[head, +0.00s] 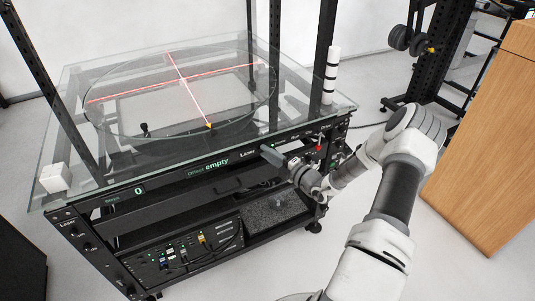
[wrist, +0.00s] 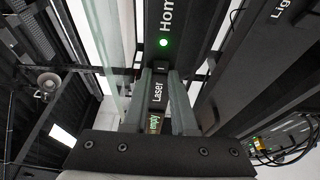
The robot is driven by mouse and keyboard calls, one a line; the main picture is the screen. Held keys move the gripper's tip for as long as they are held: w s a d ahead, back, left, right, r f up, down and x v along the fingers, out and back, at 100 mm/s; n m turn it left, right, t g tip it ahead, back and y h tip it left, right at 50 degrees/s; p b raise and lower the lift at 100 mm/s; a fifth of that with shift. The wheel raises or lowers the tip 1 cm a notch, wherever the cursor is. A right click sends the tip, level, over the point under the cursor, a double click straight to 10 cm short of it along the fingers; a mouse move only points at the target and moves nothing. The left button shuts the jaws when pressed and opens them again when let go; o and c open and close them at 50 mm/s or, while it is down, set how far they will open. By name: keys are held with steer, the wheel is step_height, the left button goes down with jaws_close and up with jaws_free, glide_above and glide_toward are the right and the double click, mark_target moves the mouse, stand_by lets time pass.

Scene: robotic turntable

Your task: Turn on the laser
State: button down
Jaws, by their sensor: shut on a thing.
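The turntable's glass top (head: 80,150) carries a round glass disc. Two red laser lines (head: 185,85) cross on it, so the laser light shows. My gripper (head: 266,149) is at the front panel, beside the Laser label (head: 247,154). In the wrist view, the fingers of my gripper (wrist: 160,72) point at the panel, with the Laser label (wrist: 157,92) showing between them. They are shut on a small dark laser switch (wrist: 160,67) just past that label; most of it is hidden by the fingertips.
A green light (wrist: 163,43) glows by the Home label. The panel display (head: 208,168) reads empty. Dark upright posts (head: 328,45) rise around the glass top. A white-and-black striped cylinder (head: 332,75) stands at its right corner. A wooden cabinet (head: 485,140) is at the right.

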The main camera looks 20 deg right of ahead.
steer(key=c, duration=0.7)
jaws_free()
steer(key=p+v, duration=0.2)
steer(key=v, duration=1.5)
steer(key=shift+s, duration=0.2)
